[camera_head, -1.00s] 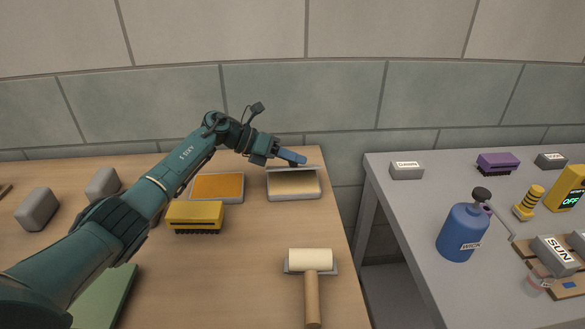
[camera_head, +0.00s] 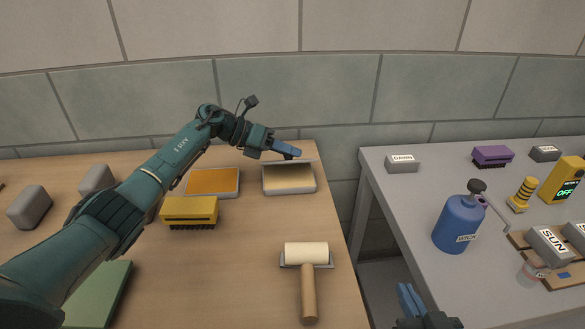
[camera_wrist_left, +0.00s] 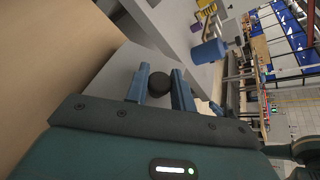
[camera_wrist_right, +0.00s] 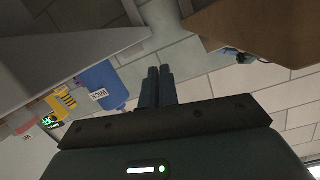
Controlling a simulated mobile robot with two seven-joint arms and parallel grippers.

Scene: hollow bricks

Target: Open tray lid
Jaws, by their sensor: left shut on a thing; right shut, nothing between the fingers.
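The tray (camera_head: 289,182) stands near the far right corner of the wooden table, and its pale tan inside shows. My left gripper (camera_head: 292,153) is above its back edge. In the left wrist view my left gripper (camera_wrist_left: 161,88) is shut on a dark round knob (camera_wrist_left: 160,84), with the grey lid (camera_wrist_left: 115,75) behind it. In the head view the lid is mostly hidden or edge-on, so its exact tilt is hard to tell. My right gripper (camera_head: 410,298) is shut and empty, low between the tables; it also shows in the right wrist view (camera_wrist_right: 159,72).
An orange-filled tray (camera_head: 212,183) and a yellow brush (camera_head: 189,209) lie left of the tray. A roller (camera_head: 307,255) lies in front. The grey table at right holds a blue bottle (camera_head: 460,225) and several blocks. A gap separates the tables.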

